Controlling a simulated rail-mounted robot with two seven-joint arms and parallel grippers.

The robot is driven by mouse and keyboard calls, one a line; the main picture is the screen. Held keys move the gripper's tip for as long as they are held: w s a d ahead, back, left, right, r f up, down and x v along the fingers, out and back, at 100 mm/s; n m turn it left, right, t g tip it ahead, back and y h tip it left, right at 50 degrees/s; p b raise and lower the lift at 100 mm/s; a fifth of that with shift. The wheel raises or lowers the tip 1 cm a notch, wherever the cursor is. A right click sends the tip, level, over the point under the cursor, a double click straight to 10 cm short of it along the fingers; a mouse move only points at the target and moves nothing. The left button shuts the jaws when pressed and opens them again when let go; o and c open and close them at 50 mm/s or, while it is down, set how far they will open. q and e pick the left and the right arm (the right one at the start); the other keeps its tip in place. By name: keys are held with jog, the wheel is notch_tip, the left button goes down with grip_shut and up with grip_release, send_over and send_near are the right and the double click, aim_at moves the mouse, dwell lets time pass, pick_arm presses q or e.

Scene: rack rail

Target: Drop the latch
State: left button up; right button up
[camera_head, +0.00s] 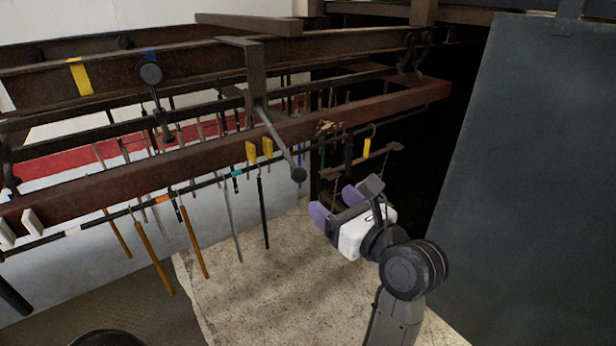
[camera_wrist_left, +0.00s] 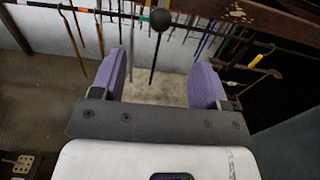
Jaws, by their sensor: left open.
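The latch appears to be the dark metal lever (camera_head: 277,135) with a round ball knob (camera_head: 299,175), slanting down to the right from an upright bracket (camera_head: 256,75) on the rack. The ball knob also shows in the left wrist view (camera_wrist_left: 160,19), at the top, between and beyond my fingers. My left gripper (camera_head: 335,204) has purple fingertips and is open and empty. It is below and to the right of the knob, apart from it. In the wrist view its fingers (camera_wrist_left: 160,65) are spread wide with nothing between them. My right gripper is not in view.
A rusty red-brown beam (camera_head: 200,160) runs behind the lever. A thin rod (camera_head: 110,217) with several hanging tools runs along the beam. A large dark panel (camera_head: 540,180) stands on the right. A pale stone-like surface (camera_head: 260,290) lies below, with open space above it.

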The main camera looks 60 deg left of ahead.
aim_at(304, 179)
pick_arm(q)
jog(key=a, duration=0.1)
jog(key=a+p, duration=0.1)
jog(key=a, duration=0.1)
jog(key=s+a+p, duration=0.1)
jog(key=a, duration=0.1)
jog(key=shift+a+r, duration=0.15)
jog(key=shift+r, duration=0.1)
jog(key=a, duration=0.4)
jog(key=shift+s+f, duration=0.2)
jog(key=shift+s, duration=0.1)
jog(key=shift+s+a, duration=0.15)
jog(key=shift+a, duration=0.85)
jog(key=shift+c, duration=0.5)
jog(key=c, duration=0.7)
jog(key=shift+c, duration=0.2)
